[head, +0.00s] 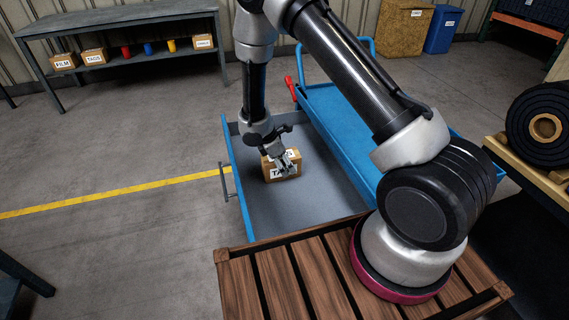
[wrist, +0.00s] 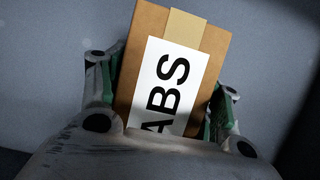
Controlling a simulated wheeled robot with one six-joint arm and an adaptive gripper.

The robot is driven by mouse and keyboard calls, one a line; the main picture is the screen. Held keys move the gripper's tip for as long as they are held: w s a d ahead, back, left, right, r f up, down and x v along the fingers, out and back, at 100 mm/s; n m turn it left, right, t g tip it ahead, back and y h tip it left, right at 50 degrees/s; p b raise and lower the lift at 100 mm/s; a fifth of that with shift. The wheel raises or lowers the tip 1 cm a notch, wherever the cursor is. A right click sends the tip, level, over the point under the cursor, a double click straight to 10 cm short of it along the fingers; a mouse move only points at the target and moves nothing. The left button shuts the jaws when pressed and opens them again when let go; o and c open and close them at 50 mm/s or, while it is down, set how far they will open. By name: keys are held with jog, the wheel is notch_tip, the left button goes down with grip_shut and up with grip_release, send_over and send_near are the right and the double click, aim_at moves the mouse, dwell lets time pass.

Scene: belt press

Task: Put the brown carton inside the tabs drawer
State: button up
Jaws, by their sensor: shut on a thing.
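The brown carton (head: 288,170) has a white label; in the wrist view the carton (wrist: 200,38) shows the letters "ABS" and a tan tape strip. My gripper (head: 284,163) is shut on it, with a finger on each side of the carton in the wrist view (wrist: 160,95). The carton is within the outline of the open drawer (head: 317,210), which has a grey floor, blue walls and a handle on its left side. I cannot tell whether the carton touches the drawer floor. The drawer's own label is not in view.
A blue cart top (head: 335,115) with a red-handled item adjoins the drawer's right side. A wooden slatted surface (head: 300,285) is in front. A grey bench (head: 115,20) at back left holds several labelled boxes and coloured cups. The floor left of the drawer is clear.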

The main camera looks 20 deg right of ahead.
jog(key=o, duration=1.5)
